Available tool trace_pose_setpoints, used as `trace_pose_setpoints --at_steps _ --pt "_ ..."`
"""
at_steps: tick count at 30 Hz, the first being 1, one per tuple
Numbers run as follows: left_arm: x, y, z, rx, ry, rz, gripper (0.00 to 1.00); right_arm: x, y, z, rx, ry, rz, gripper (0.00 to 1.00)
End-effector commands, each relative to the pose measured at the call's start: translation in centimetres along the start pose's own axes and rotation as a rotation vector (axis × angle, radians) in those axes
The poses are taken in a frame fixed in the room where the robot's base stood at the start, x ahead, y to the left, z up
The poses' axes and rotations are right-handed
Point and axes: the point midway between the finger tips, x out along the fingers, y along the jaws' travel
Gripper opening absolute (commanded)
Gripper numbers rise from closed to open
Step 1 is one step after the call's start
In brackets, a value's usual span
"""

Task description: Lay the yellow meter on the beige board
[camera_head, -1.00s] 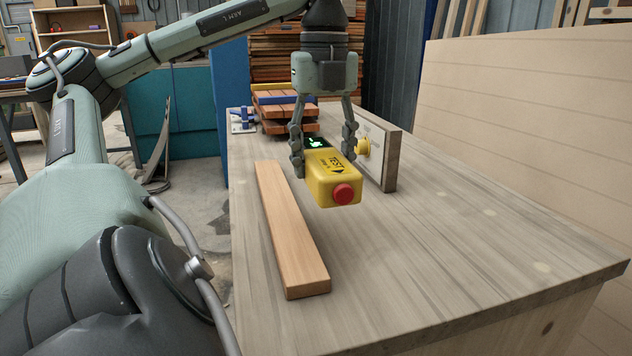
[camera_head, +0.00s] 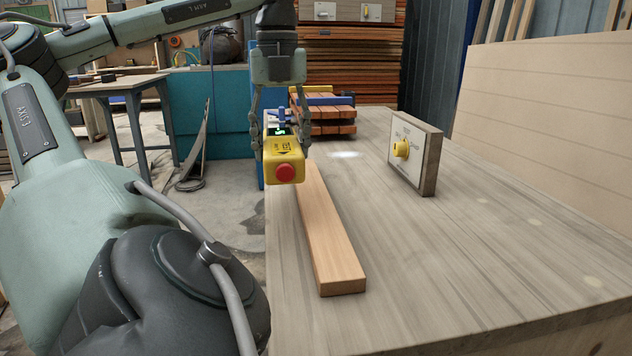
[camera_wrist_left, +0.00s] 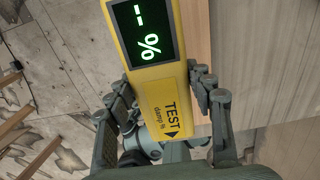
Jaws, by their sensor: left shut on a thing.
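The yellow meter (camera_head: 285,165) has a red round knob on its near end and a dark screen with green marks. In the left wrist view the meter (camera_wrist_left: 150,75) shows "-- %" and a "TEST damp %" label. My left gripper (camera_head: 283,148) is shut on the meter's sides and points down, holding it in the air near the table's left edge. The beige board (camera_head: 331,235) is a long plank lying flat on the table. The meter appears to the left of the board's far end; its exact height above the table is unclear. My right gripper is not in view.
A panel with a yellow knob (camera_head: 415,152) stands upright on the grey wooden table (camera_head: 450,250), right of the board. Stacked reddish planks with a blue clamp (camera_head: 323,110) lie at the far end. The table's right and front parts are clear.

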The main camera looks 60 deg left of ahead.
Motion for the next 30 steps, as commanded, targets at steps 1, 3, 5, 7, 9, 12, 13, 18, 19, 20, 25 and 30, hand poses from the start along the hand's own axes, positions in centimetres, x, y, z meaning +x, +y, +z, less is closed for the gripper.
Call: trace_pose_setpoints --at_steps 1,3,5,7,9,12,13,18,19,20,25,30 --pt "0.5 -1.3 0.3 0.005 0.004 0.0 0.11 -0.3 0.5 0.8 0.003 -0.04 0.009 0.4" --pt "1.5 -2.8 0.7 0.004 0.004 -0.001 0.11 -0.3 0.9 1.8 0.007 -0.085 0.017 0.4" --pt "2.1 -3.9 1.1 0.004 0.002 -0.002 0.11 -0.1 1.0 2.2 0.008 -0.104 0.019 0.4" --pt "2.8 -5.0 1.4 0.003 0.002 -0.001 0.11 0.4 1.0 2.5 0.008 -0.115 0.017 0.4" --pt "3.3 -5.7 1.7 0.001 0.001 -0.002 0.11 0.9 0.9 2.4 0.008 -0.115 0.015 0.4" --pt "3.8 -6.2 1.9 -0.002 -0.001 -0.001 0.11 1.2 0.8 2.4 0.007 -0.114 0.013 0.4" --pt "4.0 -6.3 1.9 -0.002 -0.001 -0.001 0.11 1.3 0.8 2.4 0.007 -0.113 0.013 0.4" --pt "6.4 -6.3 1.9 -0.001 -0.002 -0.001 0.11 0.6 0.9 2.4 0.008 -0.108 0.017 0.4" --pt "6.8 -6.3 1.9 -0.002 -0.002 -0.001 0.11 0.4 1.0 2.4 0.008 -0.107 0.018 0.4" --pt "7.1 -6.3 1.9 -0.002 -0.002 -0.001 0.11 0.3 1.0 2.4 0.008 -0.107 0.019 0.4" --pt "7.8 -6.3 1.9 -0.002 -0.003 -0.002 0.11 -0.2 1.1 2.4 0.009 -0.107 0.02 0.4" --pt "7.8 -6.3 1.9 -0.002 -0.002 -0.002 0.11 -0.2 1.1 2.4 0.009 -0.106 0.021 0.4"
